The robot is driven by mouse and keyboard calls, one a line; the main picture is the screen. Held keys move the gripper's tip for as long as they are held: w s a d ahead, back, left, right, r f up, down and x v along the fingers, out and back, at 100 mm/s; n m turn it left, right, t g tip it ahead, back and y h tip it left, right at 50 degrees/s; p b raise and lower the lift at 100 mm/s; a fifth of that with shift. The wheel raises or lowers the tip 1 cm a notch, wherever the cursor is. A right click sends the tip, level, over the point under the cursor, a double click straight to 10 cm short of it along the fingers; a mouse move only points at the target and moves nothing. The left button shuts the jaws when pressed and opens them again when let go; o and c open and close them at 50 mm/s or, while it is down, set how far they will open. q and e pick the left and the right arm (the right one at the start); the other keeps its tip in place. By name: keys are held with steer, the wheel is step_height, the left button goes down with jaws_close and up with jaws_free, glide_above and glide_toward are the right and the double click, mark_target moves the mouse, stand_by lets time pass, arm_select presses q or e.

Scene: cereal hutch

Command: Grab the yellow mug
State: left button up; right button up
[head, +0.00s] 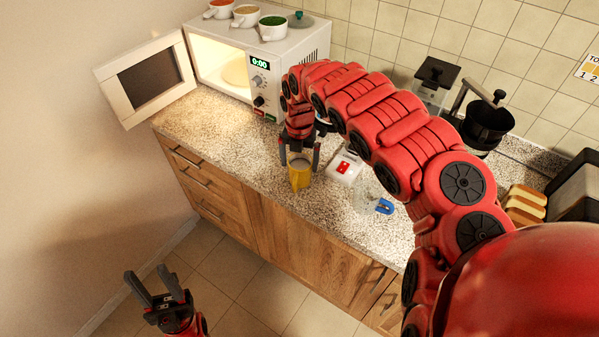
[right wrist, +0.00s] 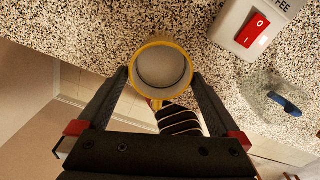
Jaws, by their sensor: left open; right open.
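The yellow mug (head: 299,176) stands upright on the speckled counter near its front edge. The right wrist view shows the mug (right wrist: 161,70) from above, with its rim and pale inside visible. My right gripper (head: 300,165) is open, with one finger on each side of the mug. In the right wrist view the right gripper's fingertips (right wrist: 160,75) reach beside the mug's walls; I cannot tell whether they touch. My left gripper (head: 153,280) is open and empty, low over the floor at the lower left.
A white box with a red switch (head: 345,168) stands right of the mug. A clear glass object with a blue part (head: 384,206) is further right. The open microwave (head: 285,75) with several cups on top stands behind left. Bread slices (head: 525,204) lie at the right.

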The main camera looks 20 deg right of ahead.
mark_target(300, 175)
steer(key=shift+f, duration=0.5)
steer(key=shift+f+p, duration=0.25)
steer(key=shift+p, duration=0.15)
step_height(300, 175, down, 3)
steer(key=shift+f+p, duration=0.15)
steer(key=shift+p, duration=0.6)
steer(key=shift+f, duration=0.65)
jaws_close()
